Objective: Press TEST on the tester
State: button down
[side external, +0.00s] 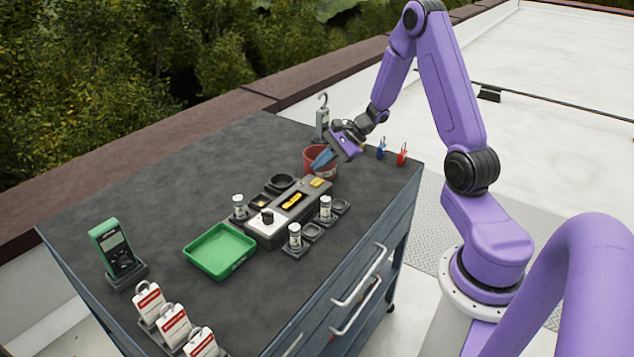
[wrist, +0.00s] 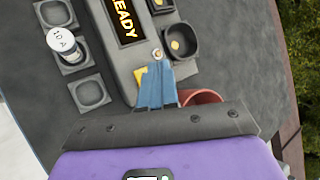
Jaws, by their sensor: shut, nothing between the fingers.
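The tester (side external: 290,212) is a grey box on the dark cart top, with a lit display that reads READY in the wrist view (wrist: 124,20). A yellow button (side external: 317,183) sits at its far end; in the wrist view the yellow button (wrist: 140,76) is partly covered by my fingers. Any lettering on it cannot be read. My gripper (side external: 322,162) has blue fingers, shut and empty, angled down above that end of the tester. In the wrist view the fingertips (wrist: 158,66) appear beside the button and just below a small round metal contact. Whether they touch anything cannot be told.
A red cup (side external: 312,153) stands right behind my fingers. Small black trays and white cylinders (side external: 294,236) flank the tester. A green tray (side external: 210,262), a green meter (side external: 112,247) and red-white tags (side external: 172,325) stand nearer. Blue and red clips (side external: 402,154) are at the right edge.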

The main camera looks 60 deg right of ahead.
aim_at(308, 184)
jog(key=shift+f, duration=0.9)
jog(key=shift+f, duration=0.15)
dwell(1.4)
jog(key=shift+f, duration=0.3)
jog(key=shift+f, duration=0.35)
dwell(0.6)
dwell(0.4)
jog(key=shift+r, duration=0.8)
jog(key=shift+r, duration=2.5)
